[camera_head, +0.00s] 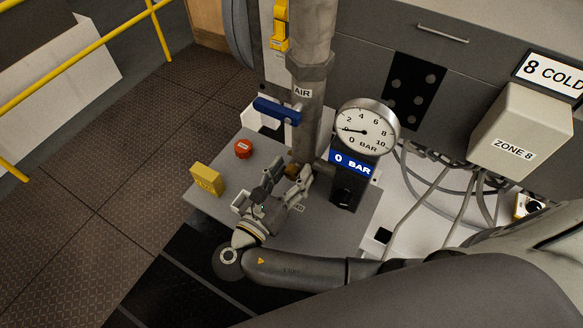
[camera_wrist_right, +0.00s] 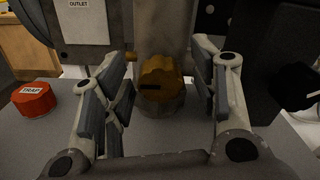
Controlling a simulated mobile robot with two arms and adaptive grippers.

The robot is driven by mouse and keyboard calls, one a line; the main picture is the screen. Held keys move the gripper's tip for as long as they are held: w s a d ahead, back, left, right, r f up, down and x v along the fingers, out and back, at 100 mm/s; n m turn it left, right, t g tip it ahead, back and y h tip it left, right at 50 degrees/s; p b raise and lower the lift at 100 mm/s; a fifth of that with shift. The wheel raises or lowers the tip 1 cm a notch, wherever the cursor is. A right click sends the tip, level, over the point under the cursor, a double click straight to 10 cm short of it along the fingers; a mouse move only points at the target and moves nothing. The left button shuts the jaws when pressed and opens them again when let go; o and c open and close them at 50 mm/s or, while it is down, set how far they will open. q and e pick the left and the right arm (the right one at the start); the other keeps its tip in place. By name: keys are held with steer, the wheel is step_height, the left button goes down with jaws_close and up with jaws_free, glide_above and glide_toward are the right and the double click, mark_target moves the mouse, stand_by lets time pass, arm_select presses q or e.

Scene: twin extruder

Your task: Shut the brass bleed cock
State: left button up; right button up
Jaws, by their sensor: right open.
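The brass bleed cock (camera_wrist_right: 160,79) is a round, scalloped brass knob with a dark slot, low on the grey vertical pipe (camera_wrist_right: 162,25). In the head view only a bit of the brass cock (camera_head: 291,170) shows past my fingers, at the foot of the pipe (camera_head: 310,95). My right gripper (camera_head: 286,180) is open, its fingers pointing at the cock. In the right wrist view the fingers of my right gripper (camera_wrist_right: 160,92) stand to the left and right of the cock, with gaps on both sides. My left gripper is not in view.
A gauge (camera_head: 367,128) reads about 0 above a "0 BAR" display (camera_head: 351,163), right of the pipe. A blue lever (camera_head: 276,110) sits on the pipe's left. A red "TRAP" knob (camera_head: 243,149) and a yellow block (camera_head: 207,180) stand on the grey plate. Cables run at right.

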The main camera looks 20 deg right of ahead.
steer(key=shift+w, duration=0.1)
steer(key=c, duration=1)
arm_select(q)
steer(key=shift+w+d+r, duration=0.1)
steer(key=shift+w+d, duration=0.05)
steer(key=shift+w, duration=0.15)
